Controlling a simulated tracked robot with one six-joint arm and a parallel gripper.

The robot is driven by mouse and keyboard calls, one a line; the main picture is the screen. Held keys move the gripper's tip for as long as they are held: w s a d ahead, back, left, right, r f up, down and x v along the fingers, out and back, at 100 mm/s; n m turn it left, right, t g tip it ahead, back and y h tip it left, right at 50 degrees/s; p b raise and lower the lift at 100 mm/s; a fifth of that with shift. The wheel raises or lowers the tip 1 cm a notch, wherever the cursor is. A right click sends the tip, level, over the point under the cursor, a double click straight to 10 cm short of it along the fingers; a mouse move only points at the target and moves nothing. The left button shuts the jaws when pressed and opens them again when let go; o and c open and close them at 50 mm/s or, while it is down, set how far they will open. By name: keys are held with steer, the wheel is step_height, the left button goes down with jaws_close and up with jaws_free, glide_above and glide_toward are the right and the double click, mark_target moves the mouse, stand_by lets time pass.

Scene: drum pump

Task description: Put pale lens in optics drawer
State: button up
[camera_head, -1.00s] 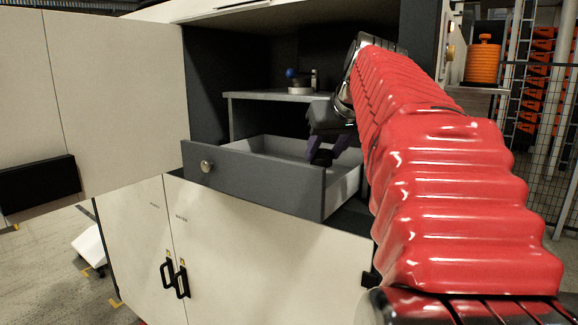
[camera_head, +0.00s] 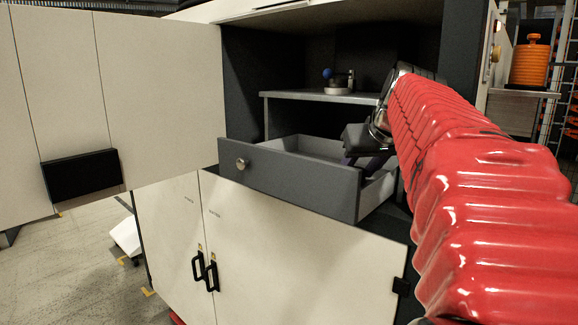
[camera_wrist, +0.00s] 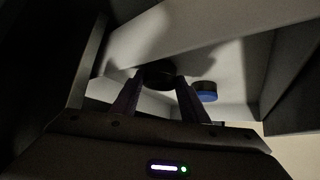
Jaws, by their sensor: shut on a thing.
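The optics drawer (camera_head: 300,186) is a dark grey-fronted drawer with a pale inside, pulled open from the cabinet. My gripper (camera_head: 362,162) is at the drawer's right part, its purple fingers partly hidden behind the drawer front. In the wrist view my gripper (camera_wrist: 158,88) is shut on a round disc (camera_wrist: 158,73), dark in the shade. I take it for the pale lens, but its colour cannot be told. I cannot tell whether it touches the drawer floor. A blue-sided disc (camera_wrist: 207,91) is in the drawer, right of the fingers.
A grey shelf (camera_head: 320,97) above the drawer bears a small item with a blue ball (camera_head: 327,74). An open cabinet door (camera_head: 165,90) stands at left. Closed doors with black handles (camera_head: 205,270) are below. An orange weight (camera_head: 530,62) stands on a ledge at right.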

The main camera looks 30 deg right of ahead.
steer(key=o, duration=1.2)
steer(key=v, duration=1.2)
